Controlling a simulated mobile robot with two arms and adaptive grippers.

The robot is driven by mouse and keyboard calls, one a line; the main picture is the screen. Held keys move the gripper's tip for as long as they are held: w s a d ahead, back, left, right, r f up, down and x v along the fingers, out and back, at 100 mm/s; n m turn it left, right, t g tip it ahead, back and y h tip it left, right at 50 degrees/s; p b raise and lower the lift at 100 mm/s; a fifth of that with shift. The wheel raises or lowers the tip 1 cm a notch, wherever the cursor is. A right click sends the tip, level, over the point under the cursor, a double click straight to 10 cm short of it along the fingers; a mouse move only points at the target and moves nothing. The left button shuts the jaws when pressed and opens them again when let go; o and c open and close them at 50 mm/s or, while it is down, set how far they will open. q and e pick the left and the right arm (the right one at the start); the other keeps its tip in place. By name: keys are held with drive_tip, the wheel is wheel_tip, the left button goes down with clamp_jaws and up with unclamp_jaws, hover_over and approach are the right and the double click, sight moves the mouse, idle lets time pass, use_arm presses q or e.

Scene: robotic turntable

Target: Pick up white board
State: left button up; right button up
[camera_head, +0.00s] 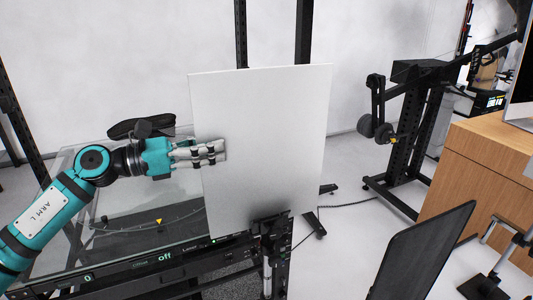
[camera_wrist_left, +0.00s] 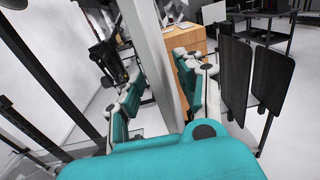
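The white board (camera_head: 262,140) stands upright, slightly tilted, above a black clamp-like holder (camera_head: 270,227) at its lower edge. In the left wrist view the board (camera_wrist_left: 155,55) shows nearly edge-on, as a pale strip between the two fingers. My left gripper (camera_head: 213,151) reaches in from the left at the board's left edge, around mid-height, with a finger in front of its face. In the wrist view the gripper (camera_wrist_left: 163,90) is spread, one finger on each side of the board. Firm contact does not show. My right gripper is not in view.
A glass-topped turntable bench (camera_head: 90,250) lies below my left arm. A black stand with an arm (camera_head: 405,140) and a wooden cabinet (camera_head: 480,180) stand at the right. A dark panel (camera_head: 425,255) stands at the lower right. Floor shows between them.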

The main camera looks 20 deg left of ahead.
sight(232, 138)
use_arm(q)
drive_tip(key=p+x, duration=0.1)
drive_tip(key=x, duration=0.1)
drive_tip(key=r+p+x, duration=0.1)
drive_tip(key=p+x, duration=0.1)
drive_tip(key=shift+w+d, duration=0.2)
drive_tip(key=shift+d, duration=0.1)
clamp_jaws()
idle(0.3)
